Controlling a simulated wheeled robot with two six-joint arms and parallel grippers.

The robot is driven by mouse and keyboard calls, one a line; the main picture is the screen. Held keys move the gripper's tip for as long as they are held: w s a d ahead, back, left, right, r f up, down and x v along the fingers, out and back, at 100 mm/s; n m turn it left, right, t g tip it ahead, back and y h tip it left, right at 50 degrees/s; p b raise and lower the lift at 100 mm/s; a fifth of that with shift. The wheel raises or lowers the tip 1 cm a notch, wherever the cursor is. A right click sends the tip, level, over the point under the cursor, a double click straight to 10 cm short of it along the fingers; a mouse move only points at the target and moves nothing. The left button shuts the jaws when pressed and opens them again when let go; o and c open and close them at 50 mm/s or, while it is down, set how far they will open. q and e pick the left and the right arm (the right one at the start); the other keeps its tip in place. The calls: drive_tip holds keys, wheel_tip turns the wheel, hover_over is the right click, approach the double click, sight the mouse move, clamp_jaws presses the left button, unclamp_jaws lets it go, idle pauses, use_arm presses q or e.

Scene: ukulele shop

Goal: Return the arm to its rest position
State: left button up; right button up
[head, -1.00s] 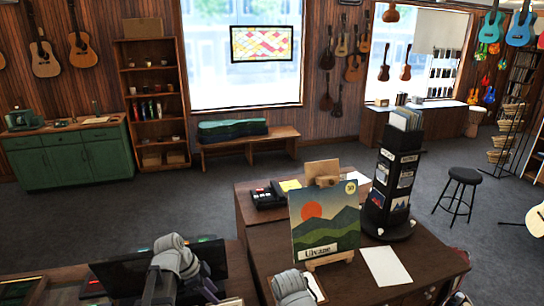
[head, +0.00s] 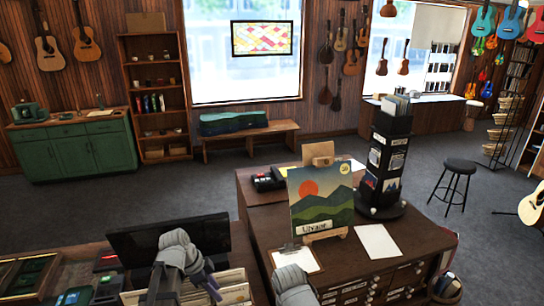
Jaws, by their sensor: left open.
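My left arm comes up at the bottom, left of centre, with a grey rounded joint. My left gripper (head: 207,287) is small and dark beside it, over a bin of upright cards or sleeves (head: 235,290) in front of a dark monitor (head: 168,240). It is open, and I see nothing held in it. A grey link of my right arm (head: 293,286) shows at the bottom centre, below a clipboard (head: 305,260). The right gripper is out of view.
A dark counter (head: 268,222) carries a landscape painting (head: 321,197) on a small easel, a black card rack (head: 388,160) and a white sheet (head: 377,241). A display tray (head: 28,275) lies at bottom left. The grey floor behind is clear; a stool (head: 457,170) stands right.

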use_arm(q)
drive_tip(key=s+d+f+n+y+b, duration=0.1)
drive_tip(key=s+d+f+n+b, duration=0.2)
drive_tip(key=f+b, duration=0.4)
drive_tip(key=s+d+f+n+y+b, duration=0.2)
drive_tip(key=s+d+f+n+b, duration=0.2)
drive_tip(key=f+b, duration=0.3)
drive_tip(key=s+d+f+n+g+y+b, duration=0.1)
drive_tip(key=s+d+f+n+y+b, duration=0.1)
drive_tip(key=s+f+b, duration=0.4)
wheel_tip(320, 180, down, 4)
drive_tip(key=shift+d+f+n+b, duration=0.1)
drive_tip(key=shift+d+n+b, duration=0.6)
drive_tip(key=shift+d+b, duration=0.35)
drive_tip(key=shift+a, duration=0.2)
